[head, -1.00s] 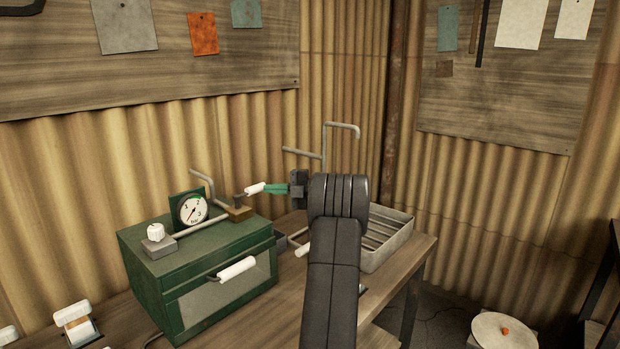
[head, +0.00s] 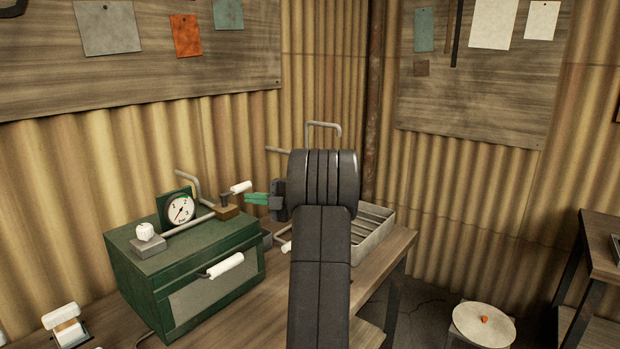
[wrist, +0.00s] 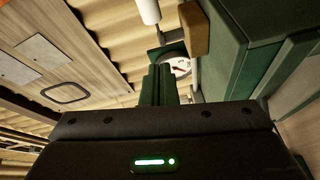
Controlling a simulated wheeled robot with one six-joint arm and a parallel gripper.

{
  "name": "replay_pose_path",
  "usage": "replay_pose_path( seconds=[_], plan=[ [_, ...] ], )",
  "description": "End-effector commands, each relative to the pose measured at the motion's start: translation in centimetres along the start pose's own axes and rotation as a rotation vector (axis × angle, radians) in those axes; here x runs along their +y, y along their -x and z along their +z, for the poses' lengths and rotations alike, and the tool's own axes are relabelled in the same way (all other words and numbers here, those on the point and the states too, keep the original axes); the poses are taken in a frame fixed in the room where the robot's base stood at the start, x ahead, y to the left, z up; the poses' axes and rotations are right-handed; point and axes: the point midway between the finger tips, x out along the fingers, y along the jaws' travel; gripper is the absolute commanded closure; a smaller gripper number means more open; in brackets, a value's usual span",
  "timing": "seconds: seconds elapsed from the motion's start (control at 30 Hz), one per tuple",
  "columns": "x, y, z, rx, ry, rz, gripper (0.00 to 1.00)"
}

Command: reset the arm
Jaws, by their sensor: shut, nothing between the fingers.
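My gripper (head: 257,199) has green fingers, and they are shut with nothing between them. It points left, just right of and slightly below the white grip of a small lever (head: 241,187); it looks apart from the grip. The lever stands on a brown block (head: 227,212) at the pipe above a green cabinet (head: 188,268). In the wrist view the shut fingers (wrist: 158,85) point toward the round gauge (wrist: 180,68), with the white grip (wrist: 148,11) and brown block (wrist: 196,28) above. My arm hides part of the bench.
A dial gauge (head: 179,210) and a white knob (head: 145,231) sit on the cabinet. Its door has a white handle (head: 225,265). A metal tray (head: 373,236) lies behind my arm. Bent pipes (head: 324,126) rise behind my gripper. A round-topped stool (head: 484,325) stands right.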

Motion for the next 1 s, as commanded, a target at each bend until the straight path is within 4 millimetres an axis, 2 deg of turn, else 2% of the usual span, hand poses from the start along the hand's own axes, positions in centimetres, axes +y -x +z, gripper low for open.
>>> replay_pose_path(
  seconds=[0.47, 0.7, 1.0],
  plan=[
    [-0.7, -0.6, -2.7, -0.276, -0.014, 0.052, 1.0],
    [-0.7, -0.7, -3.0, -0.377, -0.019, 0.072, 1.0],
    [-0.6, -0.7, -3.1, -0.403, -0.02, 0.076, 1.0]
  ],
)
